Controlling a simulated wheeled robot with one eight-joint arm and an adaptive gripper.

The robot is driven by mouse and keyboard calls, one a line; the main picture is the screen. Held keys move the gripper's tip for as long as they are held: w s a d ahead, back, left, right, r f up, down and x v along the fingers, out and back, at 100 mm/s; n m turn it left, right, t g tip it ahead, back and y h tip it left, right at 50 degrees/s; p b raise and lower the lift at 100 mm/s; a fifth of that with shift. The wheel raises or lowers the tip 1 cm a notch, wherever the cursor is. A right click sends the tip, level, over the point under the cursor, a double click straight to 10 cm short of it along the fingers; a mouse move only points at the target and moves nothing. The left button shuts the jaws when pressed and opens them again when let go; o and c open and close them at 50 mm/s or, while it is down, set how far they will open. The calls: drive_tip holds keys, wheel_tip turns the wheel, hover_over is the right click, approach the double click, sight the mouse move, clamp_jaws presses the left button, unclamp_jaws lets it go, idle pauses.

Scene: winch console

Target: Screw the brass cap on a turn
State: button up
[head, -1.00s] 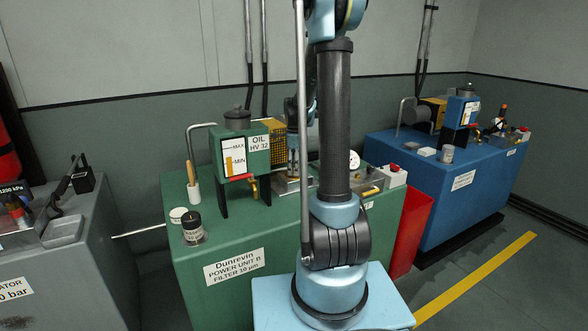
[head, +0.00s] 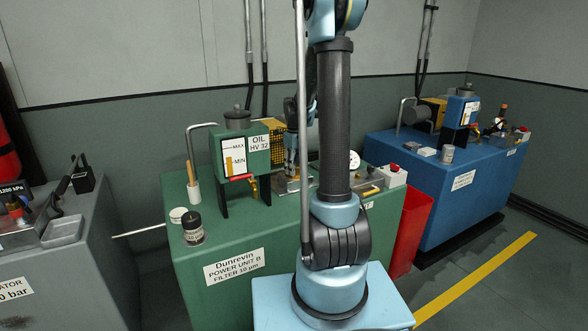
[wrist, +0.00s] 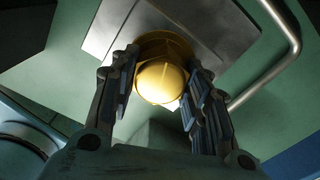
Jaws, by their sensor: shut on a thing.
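The brass cap (wrist: 160,82) is a round, yellow-gold piece in the middle of the wrist view, in front of a grey metal plate (wrist: 105,28). My gripper (wrist: 158,95) has one finger on each side of the cap and is shut on it. In the head view my gripper (head: 292,170) points down at the plate on top of the green power unit (head: 205,248), partly behind my own arm. The cap is too small and covered to make out clearly there. The wrist view does not show how far the cap is threaded on.
A green oil tank (head: 240,155) with a sight gauge and a red-handled valve (head: 238,178) stands left of my gripper. A bent metal pipe (wrist: 282,55) runs close to the right finger. A jar (head: 192,229) stands at the unit's front left. A red bin (head: 410,232) stands at right.

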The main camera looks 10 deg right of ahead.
drive_tip(key=m, duration=0.3)
drive_tip(key=shift+m, duration=0.3)
drive_tip(key=o, duration=1.4)
drive_tip(key=shift+o, duration=0.2)
drive_tip(key=shift+r, duration=3.5)
